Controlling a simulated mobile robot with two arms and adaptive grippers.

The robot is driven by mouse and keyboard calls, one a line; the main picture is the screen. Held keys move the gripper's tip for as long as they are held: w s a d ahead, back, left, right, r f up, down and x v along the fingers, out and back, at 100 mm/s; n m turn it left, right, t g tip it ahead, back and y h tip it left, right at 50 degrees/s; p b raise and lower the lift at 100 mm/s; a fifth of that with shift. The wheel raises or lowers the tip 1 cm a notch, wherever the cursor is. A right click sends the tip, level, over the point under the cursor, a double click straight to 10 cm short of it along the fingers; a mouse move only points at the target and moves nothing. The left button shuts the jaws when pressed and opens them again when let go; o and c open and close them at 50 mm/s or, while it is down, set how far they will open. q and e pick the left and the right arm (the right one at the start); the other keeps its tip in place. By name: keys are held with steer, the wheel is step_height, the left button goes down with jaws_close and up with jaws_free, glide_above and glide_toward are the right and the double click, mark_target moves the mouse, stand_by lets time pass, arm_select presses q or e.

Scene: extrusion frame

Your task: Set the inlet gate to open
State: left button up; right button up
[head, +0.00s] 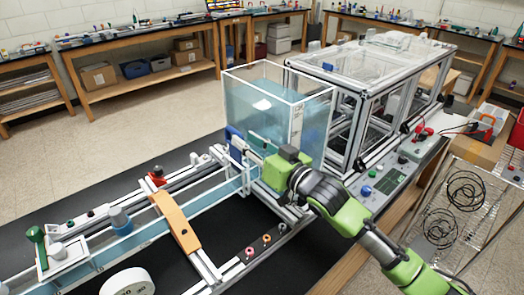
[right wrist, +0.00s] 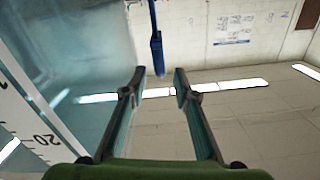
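The inlet gate's blue handle (head: 233,133) appears to be the blue piece at the near left corner of the clear water tank (head: 275,105), where the channel (head: 215,196) meets it. In the right wrist view a blue handle (right wrist: 156,52) hangs upright on a thin blue bar, just beyond and roughly between the fingertips. My right gripper (head: 243,146) reaches in from the lower right and is close to the handle. In the right wrist view its two fingers (right wrist: 158,80) are apart with nothing between them. My left gripper is not in view.
A printed scale (right wrist: 35,135) on a tank wall is close on the left in the wrist view. An orange bridge (head: 175,221) crosses the channel. An aluminium frame (head: 365,95) stands right of the tank, with a control panel (head: 385,180) in front.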

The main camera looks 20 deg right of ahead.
steer(key=v, duration=0.7)
stand_by(0.4)
